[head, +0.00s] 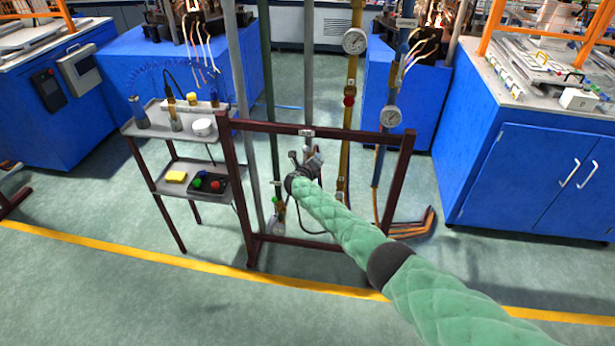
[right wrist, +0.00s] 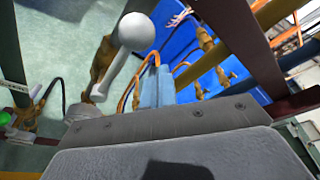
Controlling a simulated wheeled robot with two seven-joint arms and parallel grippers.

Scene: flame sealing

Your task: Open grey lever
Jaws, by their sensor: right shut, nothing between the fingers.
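The grey lever (right wrist: 124,58) shows in the right wrist view as a pale grey bar with a round knob at its upper end, beside a brass fitting. My right gripper (head: 308,163) is at the pipe rack in the head view, in front of the grey pipe. It is shut and empty. In the right wrist view its grey body fills the lower part, just below the lever; I cannot tell whether they touch. In the head view my gripper and arm hide the lever. My left gripper is out of view.
A dark red frame (head: 355,132) holds several vertical pipes with gauges (head: 355,41). A grey cart (head: 150,131) with small items stands left of it, and blue cabinets (head: 525,165) stand at the right. Orange hooked pipe ends (head: 412,228) are low at the right. Floor in front is clear.

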